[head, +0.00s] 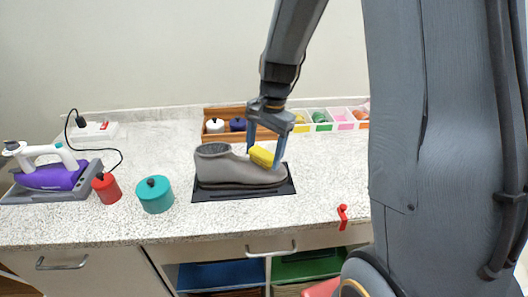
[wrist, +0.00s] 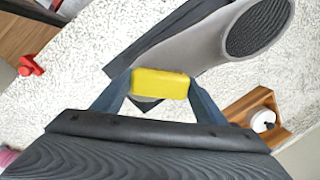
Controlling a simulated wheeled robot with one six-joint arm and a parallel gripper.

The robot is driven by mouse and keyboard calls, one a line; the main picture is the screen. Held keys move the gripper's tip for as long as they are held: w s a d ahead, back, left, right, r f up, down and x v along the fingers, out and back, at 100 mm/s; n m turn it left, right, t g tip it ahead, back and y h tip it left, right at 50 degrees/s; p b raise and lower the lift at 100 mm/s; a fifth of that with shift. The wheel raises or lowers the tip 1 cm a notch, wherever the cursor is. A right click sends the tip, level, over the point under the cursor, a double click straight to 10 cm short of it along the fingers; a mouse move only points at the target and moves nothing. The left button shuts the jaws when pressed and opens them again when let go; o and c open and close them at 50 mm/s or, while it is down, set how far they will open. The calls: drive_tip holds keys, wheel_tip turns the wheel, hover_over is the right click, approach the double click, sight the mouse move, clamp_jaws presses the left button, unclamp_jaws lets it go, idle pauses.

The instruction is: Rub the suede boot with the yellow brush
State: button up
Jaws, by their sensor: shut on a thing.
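The grey suede boot (head: 222,168) lies on a black mat (head: 211,195) on the speckled counter, its dark opening at the left and its toe at the right. In the wrist view the boot (wrist: 205,45) is at the upper right. My gripper (head: 265,155) is shut on the yellow brush (head: 261,157) and holds it over the toe end of the boot. The brush (wrist: 160,83) sits between both fingers in the wrist view. The brush seems to be at or just above the boot's toe; I cannot tell whether they touch. The underside of the brush is hidden.
A teal pot (head: 155,195) and a red pot (head: 107,188) stand left of the boot. A purple iron (head: 50,175) rests at the far left. A wooden tray (head: 208,137) and divided white bins (head: 320,127) stand behind. A red clip (head: 342,214) is on the front edge.

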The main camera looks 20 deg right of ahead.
drive_tip(key=shift+f, duration=0.3)
drive_tip(key=shift+s+d+f+p, duration=0.1)
drive_tip(key=shift+s+d+p, duration=0.05)
drive_tip(key=shift+d, duration=0.65)
drive_tip(key=shift+s+d+p, duration=0.15)
drive_tip(key=shift+d, duration=0.6)
drive_tip(key=shift+s+d+f+p, duration=0.1)
drive_tip(key=shift+s+d+f, duration=0.05)
drive_tip(key=shift+d, duration=0.35)
drive_tip(key=shift+s+d+f+p, duration=0.1)
drive_tip(key=shift+d+f, duration=0.05)
drive_tip(key=shift+d, duration=0.4)
drive_tip(key=shift+s+d+f+p, duration=0.1)
drive_tip(key=shift+s+d+f, duration=0.05)
drive_tip(key=shift+d, duration=0.35)
drive_tip(key=shift+w+a, duration=0.1)
